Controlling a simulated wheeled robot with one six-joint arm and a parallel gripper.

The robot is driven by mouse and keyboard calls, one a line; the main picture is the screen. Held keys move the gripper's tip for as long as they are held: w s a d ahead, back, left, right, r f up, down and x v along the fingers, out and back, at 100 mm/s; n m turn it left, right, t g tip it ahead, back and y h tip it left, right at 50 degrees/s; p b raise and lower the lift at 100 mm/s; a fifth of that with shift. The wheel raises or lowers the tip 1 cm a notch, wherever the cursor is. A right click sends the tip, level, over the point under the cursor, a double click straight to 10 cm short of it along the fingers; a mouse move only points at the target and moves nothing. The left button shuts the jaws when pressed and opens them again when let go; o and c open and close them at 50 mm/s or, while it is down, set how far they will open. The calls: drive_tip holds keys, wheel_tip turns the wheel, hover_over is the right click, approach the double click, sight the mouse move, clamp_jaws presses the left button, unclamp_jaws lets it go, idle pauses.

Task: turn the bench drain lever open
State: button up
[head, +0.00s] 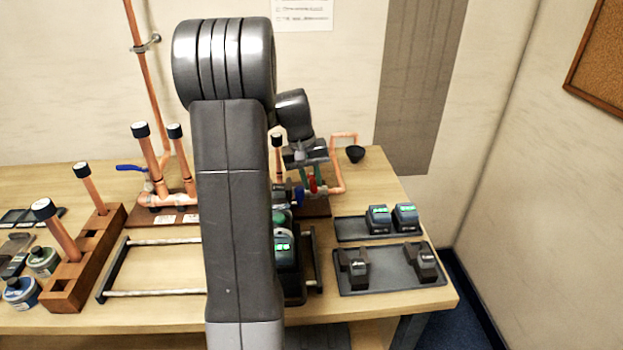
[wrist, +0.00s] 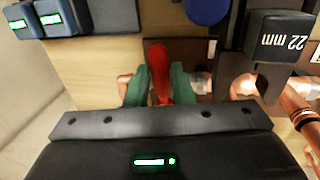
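A red lever (head: 312,185) sits on the copper pipework at the back of the bench, left of a small black funnel (head: 355,154). I take this red lever as the drain lever. My gripper (head: 312,172) reaches down over it. In the wrist view, the red lever (wrist: 160,72) stands between the two green fingers of my gripper (wrist: 160,88). The fingers are close together and appear to touch it on both sides. The valve body under the lever is mostly hidden by my gripper.
A blue handle (head: 298,196) is close beside the red lever. A black 22 mm tool (wrist: 280,45) stands near my gripper in the wrist view. Dark trays (head: 390,284) with tools lie at right. A wooden rack (head: 62,292) holds copper pipes at left.

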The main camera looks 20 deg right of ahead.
clamp_jaws()
